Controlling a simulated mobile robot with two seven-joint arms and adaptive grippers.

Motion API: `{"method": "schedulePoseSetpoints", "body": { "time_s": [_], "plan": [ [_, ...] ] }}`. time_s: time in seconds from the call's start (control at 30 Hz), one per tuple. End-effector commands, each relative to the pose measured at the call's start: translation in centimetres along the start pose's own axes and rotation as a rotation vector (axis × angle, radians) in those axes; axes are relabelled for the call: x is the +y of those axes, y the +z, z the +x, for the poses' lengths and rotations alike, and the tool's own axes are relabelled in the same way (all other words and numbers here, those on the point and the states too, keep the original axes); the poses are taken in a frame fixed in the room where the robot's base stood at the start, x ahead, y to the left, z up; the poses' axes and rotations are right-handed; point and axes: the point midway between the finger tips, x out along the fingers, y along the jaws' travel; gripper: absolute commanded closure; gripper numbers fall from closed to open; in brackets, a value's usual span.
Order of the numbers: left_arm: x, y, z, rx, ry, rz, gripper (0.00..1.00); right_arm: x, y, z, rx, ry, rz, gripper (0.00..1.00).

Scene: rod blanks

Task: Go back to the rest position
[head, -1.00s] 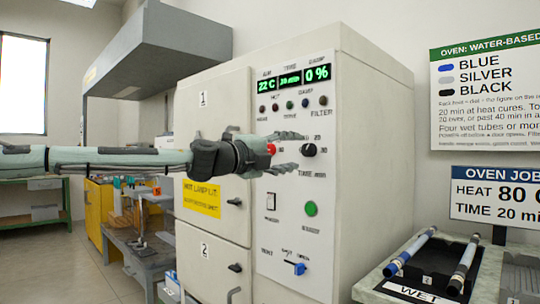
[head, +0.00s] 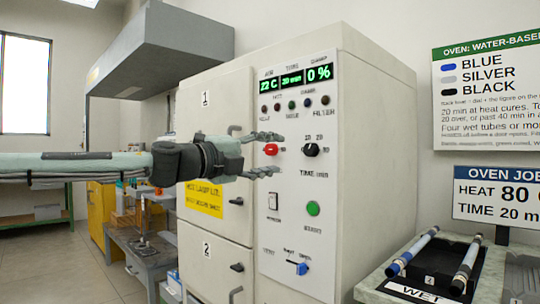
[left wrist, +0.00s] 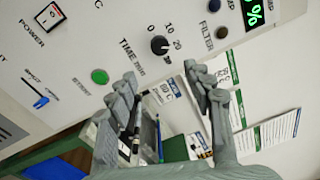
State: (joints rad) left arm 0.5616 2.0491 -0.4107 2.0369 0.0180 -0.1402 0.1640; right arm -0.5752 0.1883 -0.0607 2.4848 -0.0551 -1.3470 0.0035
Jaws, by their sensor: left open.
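My left gripper (head: 272,156) is open and empty in front of the oven's control panel, with its fingers spread to the right around the height of the red knob (head: 271,149). The oven (head: 375,160) is a large white cabinet with its doors 1 and 2 shut. Its display reads 22 C, 20 min and 0 %. In the left wrist view my left gripper (left wrist: 170,90) shows its two fingers apart with nothing between them, and the black time knob (left wrist: 159,45) lies beyond. My right gripper is not in view.
At the right, a blue-banded tube (head: 411,252) and a dark-banded tube (head: 466,266) lie on a black rack above a tray labelled WET (head: 375,291). Wall signs hang above. A grey hood (head: 160,50) and a workbench (head: 150,260) stand at the left.

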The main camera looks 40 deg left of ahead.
Motion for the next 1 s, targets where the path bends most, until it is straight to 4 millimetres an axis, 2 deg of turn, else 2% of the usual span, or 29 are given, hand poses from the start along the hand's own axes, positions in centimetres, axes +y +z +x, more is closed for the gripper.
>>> {"method": "schedulePoseSetpoints", "body": {
  "time_s": [0.37, 0.47, 0.53, 0.57, 0.67, 0.77, 0.8, 0.87, 0.9, 0.97, 1.0],
  "plan": [
    [0.1, 0.0, 0.1, 0.0, 0.001, -0.003, 0.49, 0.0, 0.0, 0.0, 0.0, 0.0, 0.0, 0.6],
    [1.5, -0.6, 1.0, 0.004, 0.005, -0.04, 0.49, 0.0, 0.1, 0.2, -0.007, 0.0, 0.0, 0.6],
    [3.7, -1.4, 2.3, 0.005, 0.013, -0.099, 0.49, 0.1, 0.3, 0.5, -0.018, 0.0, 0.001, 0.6],
    [5.0, -1.9, 2.9, 0.004, 0.019, -0.132, 0.49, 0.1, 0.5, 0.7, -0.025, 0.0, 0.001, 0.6],
    [10.4, -3.9, 5.0, -0.017, 0.05, -0.272, 0.49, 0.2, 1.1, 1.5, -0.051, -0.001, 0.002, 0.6],
    [16.7, -6.1, 6.1, -0.066, 0.1, -0.426, 0.49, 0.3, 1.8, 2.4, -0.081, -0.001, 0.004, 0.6],
    [19.3, -7.0, 6.2, -0.092, 0.127, -0.486, 0.49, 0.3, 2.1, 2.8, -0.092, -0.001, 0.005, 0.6],
    [23.4, -8.5, 6.0, -0.137, 0.172, -0.579, 0.49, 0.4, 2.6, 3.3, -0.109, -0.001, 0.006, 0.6],
    [26.2, -9.6, 5.6, -0.171, 0.207, -0.64, 0.49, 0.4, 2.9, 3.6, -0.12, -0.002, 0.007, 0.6],
    [30.4, -11.3, 4.6, -0.227, 0.265, -0.728, 0.49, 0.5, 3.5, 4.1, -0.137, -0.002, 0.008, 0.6],
    [33.1, -12.5, 3.8, -0.266, 0.306, -0.784, 0.49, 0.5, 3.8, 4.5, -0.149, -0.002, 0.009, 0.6]
  ]
}}
